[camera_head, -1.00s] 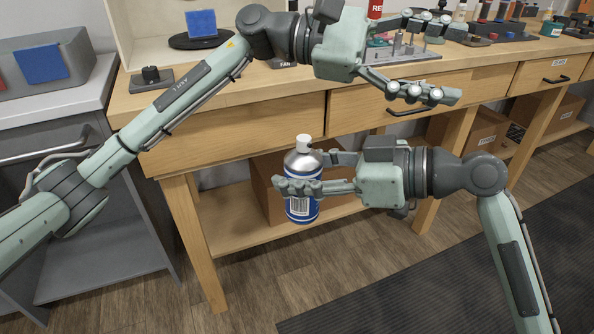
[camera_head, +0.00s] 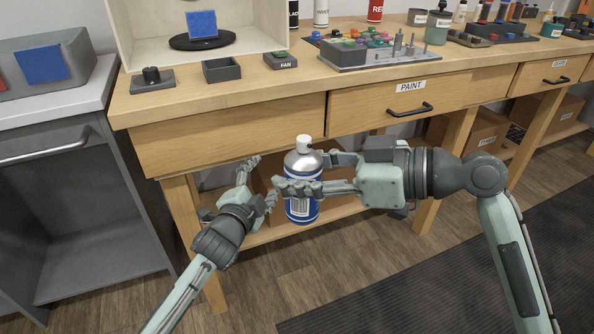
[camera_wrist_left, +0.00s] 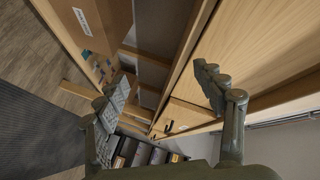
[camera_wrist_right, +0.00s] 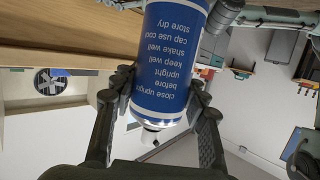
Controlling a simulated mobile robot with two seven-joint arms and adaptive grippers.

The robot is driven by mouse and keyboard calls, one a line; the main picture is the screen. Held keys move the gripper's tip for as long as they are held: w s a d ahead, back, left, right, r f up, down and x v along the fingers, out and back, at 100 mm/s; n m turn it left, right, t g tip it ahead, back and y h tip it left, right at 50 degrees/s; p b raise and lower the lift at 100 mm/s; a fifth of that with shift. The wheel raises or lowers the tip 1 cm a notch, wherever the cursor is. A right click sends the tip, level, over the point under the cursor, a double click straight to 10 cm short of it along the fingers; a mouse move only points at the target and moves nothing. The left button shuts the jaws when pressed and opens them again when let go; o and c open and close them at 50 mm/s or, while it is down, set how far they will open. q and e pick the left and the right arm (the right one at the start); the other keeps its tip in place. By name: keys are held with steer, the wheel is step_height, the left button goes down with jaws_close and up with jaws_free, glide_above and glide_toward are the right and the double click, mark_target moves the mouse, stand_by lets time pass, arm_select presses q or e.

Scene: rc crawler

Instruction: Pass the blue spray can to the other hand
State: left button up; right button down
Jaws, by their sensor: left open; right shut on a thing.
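The blue spray can (camera_head: 303,165) has a white cap and a blue label. It stands upright in the air in front of the workbench. My right gripper (camera_head: 298,187) is shut on it from the right side; in the right wrist view the can (camera_wrist_right: 172,65) lies between the fingers (camera_wrist_right: 158,105). My left gripper (camera_head: 262,182) is open and empty, just left of the can. Its fingers in the left wrist view (camera_wrist_left: 165,95) are spread, and the can does not show between them. Whether the left fingers touch the can cannot be told.
The wooden workbench (camera_head: 240,125) with a paint drawer (camera_head: 400,100) is behind the can. A grey cabinet (camera_head: 80,190) stands left. Open floor lies in front.

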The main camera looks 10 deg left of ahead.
arm_select(q)
steer(key=s+a+f+n+g+y, duration=0.2)
steer(key=s+a+f+n+g, duration=0.25)
steer(key=s+f, duration=0.55)
steer(key=s+a+f+n+g, duration=0.2)
steer(key=s+f+n+g, duration=0.1)
steer(key=s+f, duration=0.5)
steer(key=s+a+f+n+g, duration=0.3)
steer(key=s+f, duration=0.6)
steer(key=s, duration=0.4)
steer(key=shift+s+a+n+g+y, duration=0.25)
steer(key=shift+s+n+g+y, duration=0.25)
steer(key=shift+g, duration=0.55)
steer(key=shift+w, duration=0.15)
